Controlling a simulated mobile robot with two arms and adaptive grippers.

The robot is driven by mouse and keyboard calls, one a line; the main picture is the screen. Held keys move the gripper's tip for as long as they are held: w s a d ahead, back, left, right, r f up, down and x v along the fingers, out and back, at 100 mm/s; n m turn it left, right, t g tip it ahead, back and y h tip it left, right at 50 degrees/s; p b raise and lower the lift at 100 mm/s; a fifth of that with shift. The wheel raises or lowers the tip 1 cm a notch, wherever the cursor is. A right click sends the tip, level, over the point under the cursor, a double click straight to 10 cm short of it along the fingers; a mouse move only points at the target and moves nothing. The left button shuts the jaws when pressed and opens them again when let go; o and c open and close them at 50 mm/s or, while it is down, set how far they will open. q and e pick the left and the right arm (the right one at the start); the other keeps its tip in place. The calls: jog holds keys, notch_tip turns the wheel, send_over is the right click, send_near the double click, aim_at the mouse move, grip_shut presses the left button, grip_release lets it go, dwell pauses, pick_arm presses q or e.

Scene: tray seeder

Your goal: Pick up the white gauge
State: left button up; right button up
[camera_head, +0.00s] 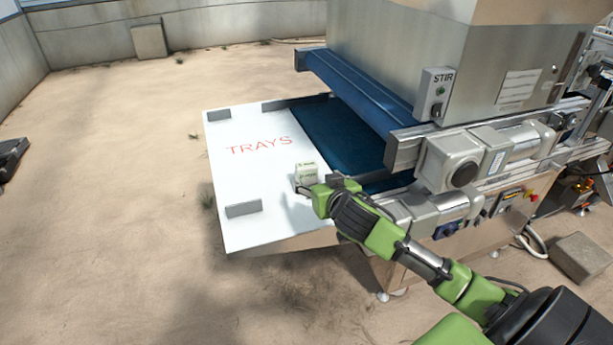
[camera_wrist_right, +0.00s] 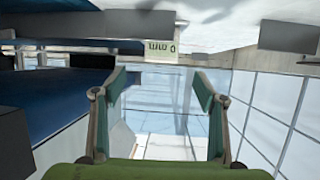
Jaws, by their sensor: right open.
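The white gauge (camera_head: 308,171) is a small pale block on the white tray table marked TRAYS (camera_head: 245,180), near the table's right side. In the right wrist view the gauge (camera_wrist_right: 160,49) shows ahead, with dark upside-down lettering on a pale greenish face. My right gripper (camera_head: 304,188) is just in front of the gauge, low over the table. In the wrist view its two fingers (camera_wrist_right: 160,85) are spread, with nothing between them, and the gauge appears beyond their tips. My left gripper is in neither view.
A blue belt (camera_head: 340,137) runs from the table into the machine. Grey raised stops (camera_head: 243,210) stand on the table. The machine housing with a STIR switch box (camera_head: 433,95) and motors (camera_head: 450,163) stand close at right.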

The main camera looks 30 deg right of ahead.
aim_at(308, 171)
jog(key=x, duration=1.2)
jog(key=shift+a+f+p, duration=0.1)
jog(key=shift+f+p, duration=0.05)
jog(key=shift+p, duration=0.15)
jog(key=c, duration=1.3)
